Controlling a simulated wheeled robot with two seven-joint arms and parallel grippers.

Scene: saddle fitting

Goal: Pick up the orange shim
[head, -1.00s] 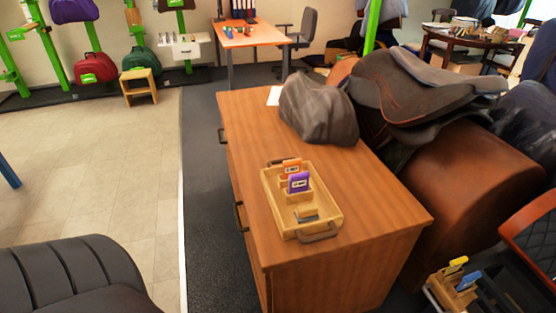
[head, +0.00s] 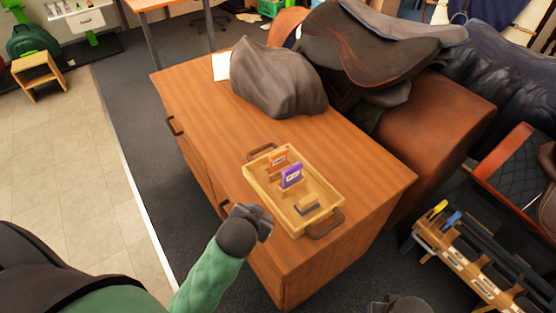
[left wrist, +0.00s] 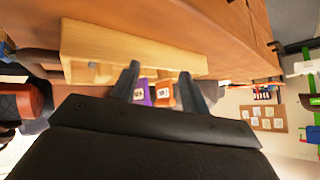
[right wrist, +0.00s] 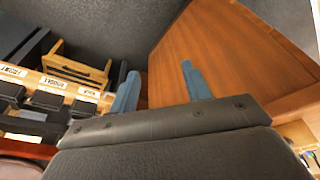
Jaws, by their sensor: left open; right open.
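The orange shim (head: 279,159) stands upright in a wooden tray (head: 322,223) on the brown cabinet. A purple shim (head: 291,176) stands right beside it, nearer the front. My left gripper (head: 262,215) is just left of the tray, apart from it. In the left wrist view the open left fingers (left wrist: 166,82) are empty, and the orange shim (left wrist: 164,94) and the purple shim (left wrist: 143,93) show between and beyond them. My right gripper (right wrist: 157,82) is open and empty, facing the cabinet side; only a dark part of that arm shows at the bottom of the head view.
A dark item (head: 307,209) lies in the tray's front compartment. A grey covered lump (head: 278,80) sits behind the tray. A saddle (head: 375,45) stands to the right. A rack (head: 468,262) with yellow and blue shims is at lower right. The cabinet top (head: 200,110) left of the tray is clear.

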